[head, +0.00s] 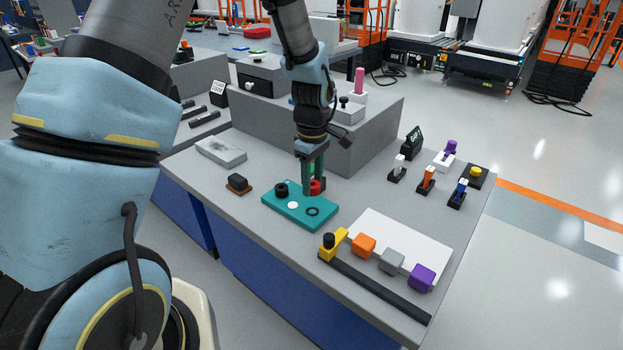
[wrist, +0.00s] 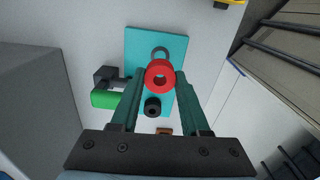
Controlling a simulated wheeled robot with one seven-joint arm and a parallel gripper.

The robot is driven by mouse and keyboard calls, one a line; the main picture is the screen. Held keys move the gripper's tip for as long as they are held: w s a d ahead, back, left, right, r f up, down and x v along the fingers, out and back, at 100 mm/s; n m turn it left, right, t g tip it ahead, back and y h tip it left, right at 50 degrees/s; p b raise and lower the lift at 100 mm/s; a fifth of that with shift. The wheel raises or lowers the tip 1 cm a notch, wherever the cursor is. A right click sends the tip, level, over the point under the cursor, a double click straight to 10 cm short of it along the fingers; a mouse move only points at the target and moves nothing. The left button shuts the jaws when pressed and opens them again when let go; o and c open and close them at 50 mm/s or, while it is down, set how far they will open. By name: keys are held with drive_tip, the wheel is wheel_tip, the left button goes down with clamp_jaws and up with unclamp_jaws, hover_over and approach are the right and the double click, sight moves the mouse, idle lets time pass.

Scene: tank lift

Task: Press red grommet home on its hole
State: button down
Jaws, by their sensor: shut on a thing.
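The red grommet (head: 316,187) is at the back right part of the teal plate (head: 300,222). My gripper (head: 309,190) points down over the plate, and its two green fingers are shut on the grommet. In the wrist view, the red ring (wrist: 163,63) sits between the fingertips (wrist: 162,80), above the teal plate (wrist: 138,45). I cannot tell whether the grommet touches the plate; the hole beneath it is hidden. A black grommet (head: 281,188) stands on the plate, also seen in the wrist view (wrist: 152,106). A dark flat ring (head: 312,211) and a pale round spot (head: 292,205) show nearer the front.
A yellow block (head: 332,243), coloured cubes (head: 364,244) and a white board (head: 398,240) are at the front right. A grey raised block (head: 250,125) stands behind.

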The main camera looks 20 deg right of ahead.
sight(312, 211)
drive_tip(key=shift+f+b, duration=2)
drive_tip(key=shift+f, duration=1.05)
drive_tip(key=shift+f, duration=0.1)
unclamp_jaws()
idle(0.7)
drive_tip(key=shift+r+p, duration=2.75)
drive_tip(key=shift+r, duration=0.75)
